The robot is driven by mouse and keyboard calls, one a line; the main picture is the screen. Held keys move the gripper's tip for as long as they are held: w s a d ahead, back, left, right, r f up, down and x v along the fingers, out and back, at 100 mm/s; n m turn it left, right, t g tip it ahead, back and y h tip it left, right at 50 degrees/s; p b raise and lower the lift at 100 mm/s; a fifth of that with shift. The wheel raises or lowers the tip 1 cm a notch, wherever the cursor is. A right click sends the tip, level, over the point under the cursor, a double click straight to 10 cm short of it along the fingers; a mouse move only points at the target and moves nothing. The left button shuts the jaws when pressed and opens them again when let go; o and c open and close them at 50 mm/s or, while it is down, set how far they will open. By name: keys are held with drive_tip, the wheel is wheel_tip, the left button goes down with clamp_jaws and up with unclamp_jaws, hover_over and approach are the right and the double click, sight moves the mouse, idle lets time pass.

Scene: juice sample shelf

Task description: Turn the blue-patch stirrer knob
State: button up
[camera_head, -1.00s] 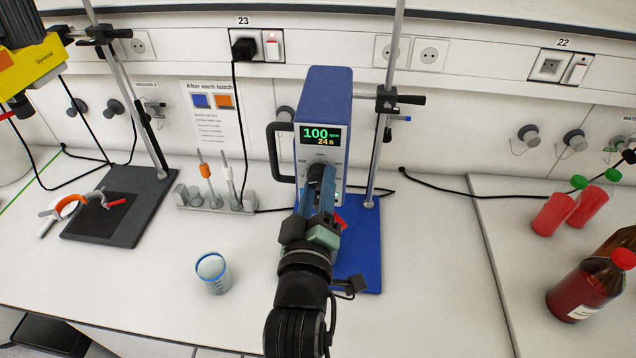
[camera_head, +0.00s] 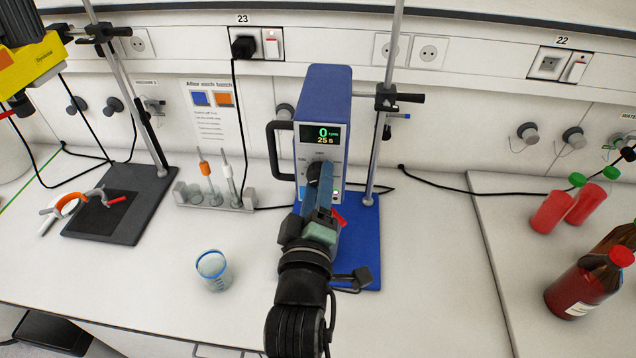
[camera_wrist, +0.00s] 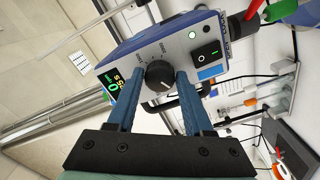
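The stirrer (camera_head: 326,90) is a tall blue box with a pale front panel, on a blue base plate (camera_head: 362,245). A blue patch (camera_wrist: 211,72) shows on its panel in the wrist view. Its display (camera_head: 320,136) reads 0 rpm and 25 s. The black round knob (camera_wrist: 159,75) has a white pointer mark and shows between my fingertips; it also shows in the head view (camera_head: 314,171). My gripper (camera_wrist: 162,72) is open, with one blue finger on each side of the knob and slim gaps. A green light (camera_wrist: 192,35) is lit beside the black rocker switch (camera_wrist: 207,55).
A small clear beaker (camera_head: 213,272) stands left of my arm. A rack with several probes (camera_head: 212,197) is left of the stirrer. A metal rod (camera_head: 381,140) with a clamp rises at its right. Red bottles (camera_head: 585,285) stand on the right bench.

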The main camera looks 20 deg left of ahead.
drive_tip(key=o, duration=0.3)
drive_tip(key=b+v, duration=0.4)
drive_tip(key=v, duration=0.9)
drive_tip(key=shift+b, duration=0.35)
